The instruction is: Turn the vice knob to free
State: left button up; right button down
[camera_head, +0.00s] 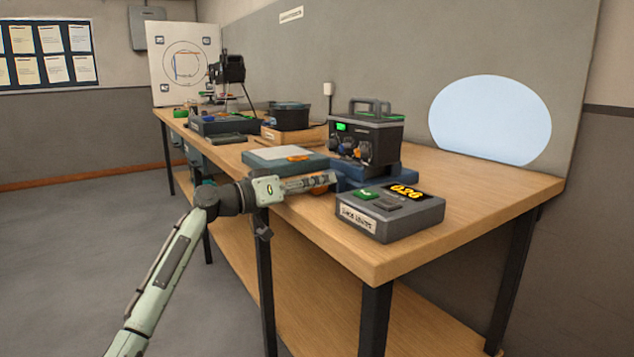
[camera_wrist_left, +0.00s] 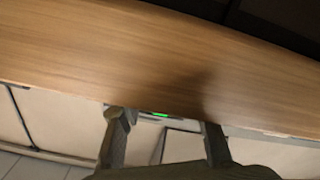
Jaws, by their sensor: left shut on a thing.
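My left gripper (camera_head: 328,180) reaches from the left to the front edge of the workbench, just in front of a blue base (camera_head: 375,178) that looks like the vice. A dark grey device (camera_head: 366,140) with a carry handle, a green display and several knobs sits on this base. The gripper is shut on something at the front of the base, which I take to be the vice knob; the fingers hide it. In the left wrist view the two fingers (camera_wrist_left: 165,128) stand apart, and the knob cannot be made out between them. My right gripper is out of view.
A grey box (camera_head: 390,218) with a green button and an orange display stands close to the right of my gripper. A blue-grey case (camera_head: 285,160) lies to the left. The wooden bench top (camera_head: 480,195) is clear at right.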

pick_arm(q)
jog(key=o, duration=1.2)
jog(key=shift+c, duration=0.2)
